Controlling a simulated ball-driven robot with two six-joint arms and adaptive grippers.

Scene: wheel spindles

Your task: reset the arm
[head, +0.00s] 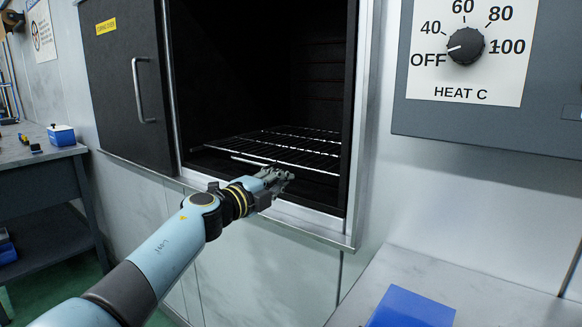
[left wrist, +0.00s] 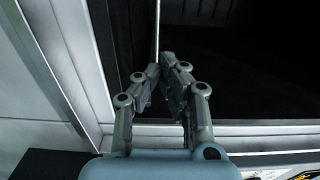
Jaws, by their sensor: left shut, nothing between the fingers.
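My left arm (head: 160,253) reaches from the lower left toward the opening of a dark oven (head: 255,75). My left gripper (head: 280,180) is at the lower front of the oven opening, in front of the wire rack (head: 285,147). In the left wrist view my left gripper (left wrist: 160,72) has its fingers drawn together with nothing between them. The oven frame edge and dark interior lie beyond the fingers. My right gripper is in neither view.
The oven's dark door (head: 122,75) with a handle stands to the left of the opening. A heat dial (head: 465,46) points near OFF on a panel at right. A blue box (head: 412,308) is on the light counter (head: 480,295). A workbench (head: 45,165) stands at left.

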